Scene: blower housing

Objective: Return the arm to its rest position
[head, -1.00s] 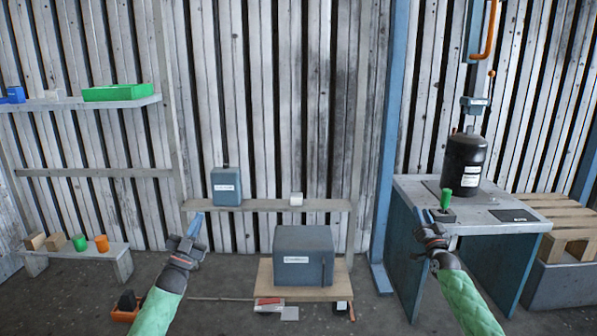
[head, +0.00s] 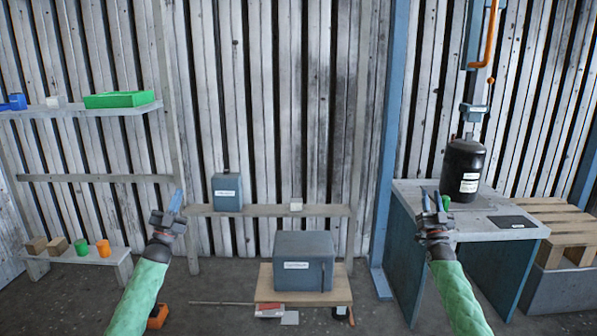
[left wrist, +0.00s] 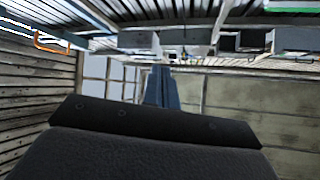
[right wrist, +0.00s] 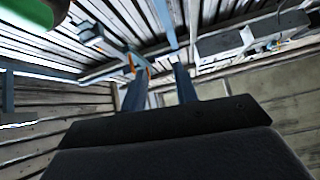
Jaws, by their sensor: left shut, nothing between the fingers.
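My left gripper (head: 177,201) points up in front of the plank wall, left of the blue-grey box on the rail. Its blue fingers are together and empty, as the left wrist view (left wrist: 163,88) also shows. My right gripper (head: 431,199) points up in front of the left edge of the blue-legged table. Its fingers stand apart with nothing between them in the right wrist view (right wrist: 158,92). A small green object (head: 446,202) is just behind the right gripper, partly hidden by it. It looks apart from the fingers.
The table (head: 480,224) carries a black cylinder (head: 464,170) beneath a press column with an orange handle (head: 487,38). A large grey box (head: 303,262) sits on a low wooden platform in the middle. A shelf with a green tray (head: 119,99) is at left.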

